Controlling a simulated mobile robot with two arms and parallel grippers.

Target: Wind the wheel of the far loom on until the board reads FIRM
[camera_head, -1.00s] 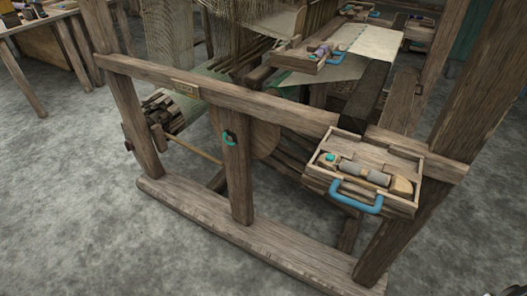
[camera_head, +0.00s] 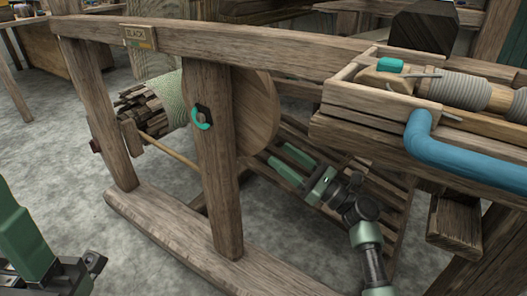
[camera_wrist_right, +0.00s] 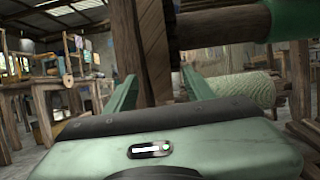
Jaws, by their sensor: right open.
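The wheel (camera_head: 258,112) is a plain round wooden disc behind the loom's front post (camera_head: 224,190), which hides its left part. A teal curved catch (camera_head: 201,118) sits on the post. The small board (camera_head: 138,38) on the top rail appears to read SLACK. My right gripper (camera_head: 279,161) is open and empty, low and to the right of the wheel, apart from it in the picture. In the right wrist view its fingers (camera_wrist_right: 160,76) spread with dark timber beyond them. My left gripper (camera_head: 78,270) is partly in view at the lower left; its jaws are unclear.
A foot beam (camera_head: 190,240) runs along the floor. A cloth roll (camera_head: 172,98) lies left of the post. Floor at left is clear.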

